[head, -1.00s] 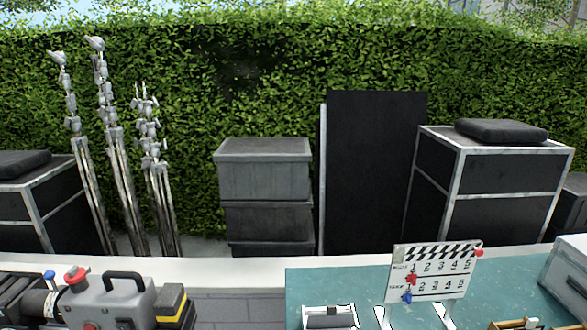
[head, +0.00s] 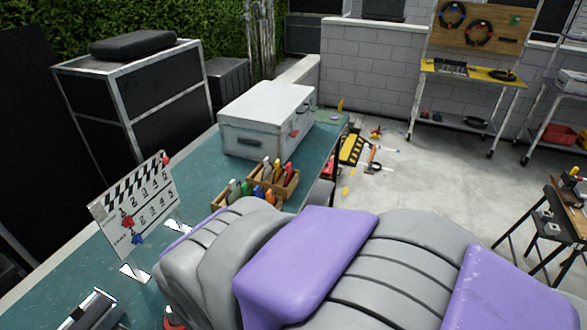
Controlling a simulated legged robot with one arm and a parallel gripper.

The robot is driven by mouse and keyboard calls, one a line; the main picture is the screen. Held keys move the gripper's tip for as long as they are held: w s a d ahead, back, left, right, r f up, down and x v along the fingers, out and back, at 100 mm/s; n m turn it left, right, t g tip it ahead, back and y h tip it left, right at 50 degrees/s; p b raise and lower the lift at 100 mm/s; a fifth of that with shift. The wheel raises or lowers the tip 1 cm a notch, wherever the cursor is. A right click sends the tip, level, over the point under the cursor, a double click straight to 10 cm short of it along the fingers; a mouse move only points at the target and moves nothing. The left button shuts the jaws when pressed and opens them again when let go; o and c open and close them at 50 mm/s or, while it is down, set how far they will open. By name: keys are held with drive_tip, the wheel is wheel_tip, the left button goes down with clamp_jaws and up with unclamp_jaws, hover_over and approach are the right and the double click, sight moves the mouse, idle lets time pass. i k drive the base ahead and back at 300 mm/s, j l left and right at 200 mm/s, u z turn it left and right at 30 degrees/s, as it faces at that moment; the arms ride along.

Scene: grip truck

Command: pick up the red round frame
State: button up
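No red round frame stands out clearly. Two round dark rings hang on the wooden pegboard (head: 497,38) of a rack at the far upper right. The right ring (head: 479,34) has red parts on its rim, and the left ring (head: 453,14) has blue and yellow parts. They are too small to tell whether either is the frame. My grey and purple arm crosses the lower part of the view. My gripper is not in view, and the arm is far from the rings.
The teal table (head: 190,160) holds a clapperboard (head: 137,205), a white case (head: 262,118) and wooden boxes of coloured tools (head: 272,180). A yellow shelf (head: 480,76) is below the pegboard. Small items and a black-yellow block (head: 351,147) lie on the floor. Open concrete floor (head: 430,180) lies to the right.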

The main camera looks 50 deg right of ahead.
sight(290, 171)
drive_tip(key=z, duration=1.55)
